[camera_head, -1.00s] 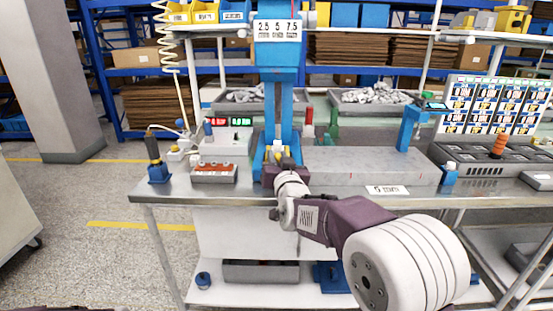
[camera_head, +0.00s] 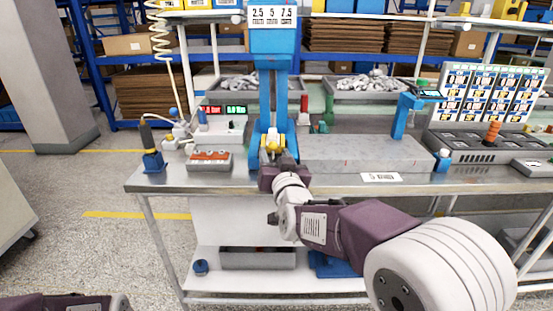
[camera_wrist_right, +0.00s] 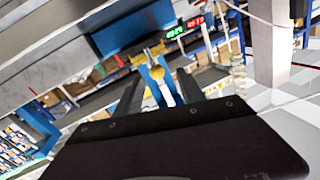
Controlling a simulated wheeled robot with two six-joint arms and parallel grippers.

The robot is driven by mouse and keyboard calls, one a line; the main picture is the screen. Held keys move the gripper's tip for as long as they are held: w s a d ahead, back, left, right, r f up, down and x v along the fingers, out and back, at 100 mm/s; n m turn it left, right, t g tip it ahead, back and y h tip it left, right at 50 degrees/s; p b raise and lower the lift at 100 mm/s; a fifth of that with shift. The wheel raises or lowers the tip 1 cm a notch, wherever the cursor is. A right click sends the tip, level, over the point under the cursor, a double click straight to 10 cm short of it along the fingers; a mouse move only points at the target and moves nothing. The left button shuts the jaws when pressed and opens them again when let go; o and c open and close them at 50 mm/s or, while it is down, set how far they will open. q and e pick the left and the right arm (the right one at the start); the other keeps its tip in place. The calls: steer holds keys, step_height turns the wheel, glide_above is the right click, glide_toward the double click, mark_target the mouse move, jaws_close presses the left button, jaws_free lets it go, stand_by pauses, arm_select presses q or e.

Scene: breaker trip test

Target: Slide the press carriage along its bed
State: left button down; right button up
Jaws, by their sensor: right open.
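A yellow knob (camera_head: 273,145) shows low on the front of the press. My right gripper (camera_head: 277,160) is at the press's foot, just in front of the knob and partly hiding it. In the right wrist view the right gripper (camera_wrist_right: 158,80) is open, with the yellow knob (camera_wrist_right: 157,74) and blue metal showing between and beyond its fingers. I cannot tell whether they touch. My left gripper is not in view.
A grey box with red tops (camera_head: 210,161) and a blue-based tool (camera_head: 152,160) stand left of the press. A blue post (camera_head: 402,115) stands at the block's right end, near a grey tray unit (camera_head: 478,147). Grey bins (camera_head: 375,94) sit behind. The bench's front strip is mostly clear.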

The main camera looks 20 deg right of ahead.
steer(key=s, duration=0.3)
steer(key=shift+s+a, duration=0.2)
steer(key=shift+s, duration=0.05)
